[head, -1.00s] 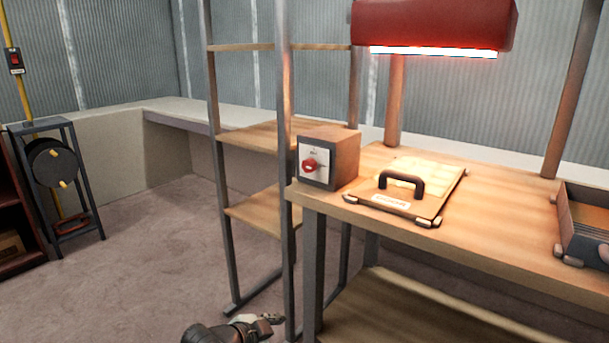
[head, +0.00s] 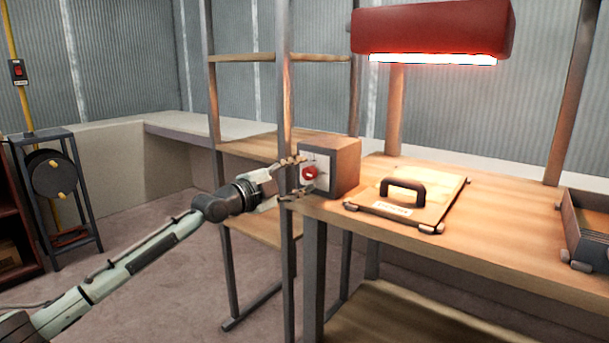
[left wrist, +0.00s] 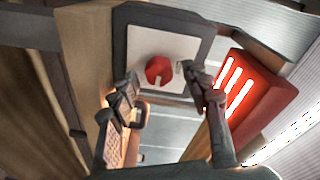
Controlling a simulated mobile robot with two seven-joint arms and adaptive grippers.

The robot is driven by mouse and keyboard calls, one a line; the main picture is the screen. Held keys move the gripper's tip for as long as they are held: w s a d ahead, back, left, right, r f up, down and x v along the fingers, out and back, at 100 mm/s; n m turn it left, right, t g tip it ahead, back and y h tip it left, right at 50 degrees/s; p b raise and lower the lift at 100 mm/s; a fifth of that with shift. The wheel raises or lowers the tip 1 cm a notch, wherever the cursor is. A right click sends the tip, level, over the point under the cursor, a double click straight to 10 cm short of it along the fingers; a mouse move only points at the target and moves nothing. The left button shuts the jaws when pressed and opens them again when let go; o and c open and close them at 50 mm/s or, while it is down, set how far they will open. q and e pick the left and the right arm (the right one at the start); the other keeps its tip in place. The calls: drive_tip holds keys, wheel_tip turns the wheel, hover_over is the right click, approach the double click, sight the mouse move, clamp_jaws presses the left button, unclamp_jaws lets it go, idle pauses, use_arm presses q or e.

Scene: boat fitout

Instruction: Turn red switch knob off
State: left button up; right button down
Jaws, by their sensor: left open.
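The red switch knob (head: 309,173) sits on a pale plate on the front of a box (head: 345,165) at the left end of the workbench. In the left wrist view the round red knob (left wrist: 159,70) shows with a notch or slot at its lower side. My left gripper (head: 294,178) is open, with one finger above and one below the knob's level, just in front of the plate. In the left wrist view its fingers (left wrist: 160,98) lie to either side, apart from the knob. My right gripper is not in view.
A clipboard-like panel with a dark handle (head: 403,188) lies right of the box. A lit red lamp (head: 433,30) hangs above the bench (head: 480,235). A metal shelf post (head: 284,110) stands close by my left gripper. A tray (head: 585,225) is at the right.

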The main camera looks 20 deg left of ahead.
use_arm(q)
drive_tip(key=shift+w+d, duration=0.35)
drive_tip(key=shift+w, duration=0.3)
